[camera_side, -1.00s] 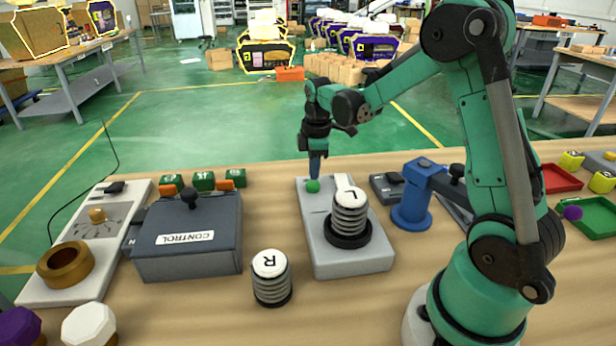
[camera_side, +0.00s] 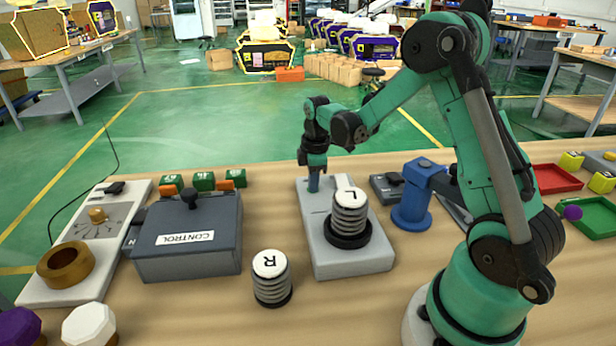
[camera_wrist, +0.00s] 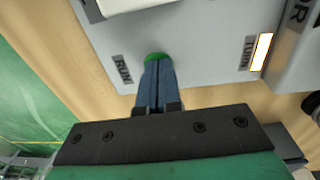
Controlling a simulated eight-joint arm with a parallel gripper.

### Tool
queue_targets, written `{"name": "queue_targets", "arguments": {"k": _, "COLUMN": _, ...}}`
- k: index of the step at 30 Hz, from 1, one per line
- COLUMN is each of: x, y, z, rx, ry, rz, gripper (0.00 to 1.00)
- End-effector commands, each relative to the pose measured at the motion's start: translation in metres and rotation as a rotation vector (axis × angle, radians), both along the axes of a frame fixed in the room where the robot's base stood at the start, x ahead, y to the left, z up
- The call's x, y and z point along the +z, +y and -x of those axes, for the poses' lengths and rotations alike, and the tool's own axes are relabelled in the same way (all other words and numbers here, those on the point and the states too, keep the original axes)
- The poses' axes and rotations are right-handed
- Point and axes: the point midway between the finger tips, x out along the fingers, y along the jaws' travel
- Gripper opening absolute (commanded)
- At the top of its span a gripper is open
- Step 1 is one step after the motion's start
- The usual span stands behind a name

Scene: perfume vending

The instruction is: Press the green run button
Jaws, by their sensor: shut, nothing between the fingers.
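The green run button (camera_wrist: 156,57) shows in the wrist view as a green sliver just past my fingertips, beside the printed word RUN. My gripper (camera_wrist: 157,72) is shut and empty, with its blue fingers together over the button and hiding most of it. In the side view my gripper (camera_side: 314,188) points down at the far left end of the grey panel (camera_side: 350,262). The button is hidden behind the fingers there. The fingertips look to be at the button; I cannot tell how far it is pressed.
A white-topped stack marked L (camera_side: 349,212) stands on the same panel, close to my gripper. A stack marked R (camera_side: 271,278) stands on the table in front. A grey CONTROL box (camera_side: 190,245) is to the left. A blue post (camera_side: 412,200) is to the right.

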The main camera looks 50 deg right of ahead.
Motion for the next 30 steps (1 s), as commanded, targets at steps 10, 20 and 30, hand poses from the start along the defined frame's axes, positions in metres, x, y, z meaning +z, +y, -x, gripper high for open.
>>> {"name": "queue_targets", "arguments": {"k": 10, "x": 0.021, "y": 0.000, "z": 0.001, "rx": 0.000, "ry": -0.004, "rz": 0.001, "gripper": 0.00}}
{"name": "queue_targets", "arguments": {"k": 20, "x": 0.098, "y": 0.002, "z": 0.005, "rx": 0.000, "ry": -0.002, "rz": 0.001, "gripper": 0.00}}
{"name": "queue_targets", "arguments": {"k": 30, "x": 0.138, "y": 0.002, "z": 0.007, "rx": 0.000, "ry": -0.002, "rz": 0.001, "gripper": 0.00}}
